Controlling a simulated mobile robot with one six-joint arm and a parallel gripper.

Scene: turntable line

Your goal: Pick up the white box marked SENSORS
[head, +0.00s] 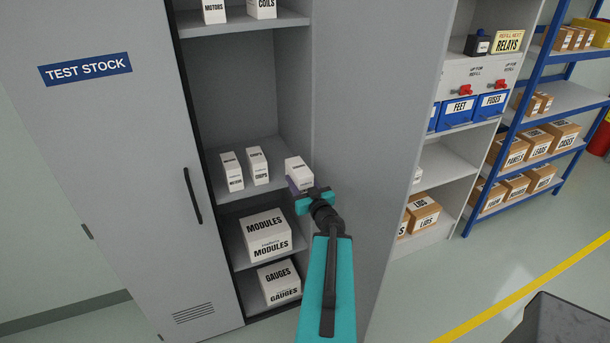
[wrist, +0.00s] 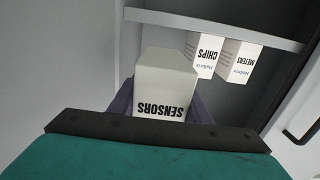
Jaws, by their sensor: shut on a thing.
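The white box marked SENSORS (wrist: 166,80) is between the fingers of my gripper (wrist: 160,110) in the wrist view, its lettering upside down there. In the head view the box (head: 298,168) is at the right side of the open cabinet, level with the middle shelf. My gripper (head: 300,190) is shut on it, at the end of my teal arm. The box looks slightly tilted in the head view. I cannot tell whether its base touches the shelf.
White boxes marked METERS (head: 231,171) and CHIPS (head: 257,166) stand on the same shelf, left of the held box. MODULES (head: 265,235) and GAUGES (head: 279,282) boxes sit below. The cabinet's right panel (head: 375,120) is close to my arm. A shelf (head: 242,20) is above.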

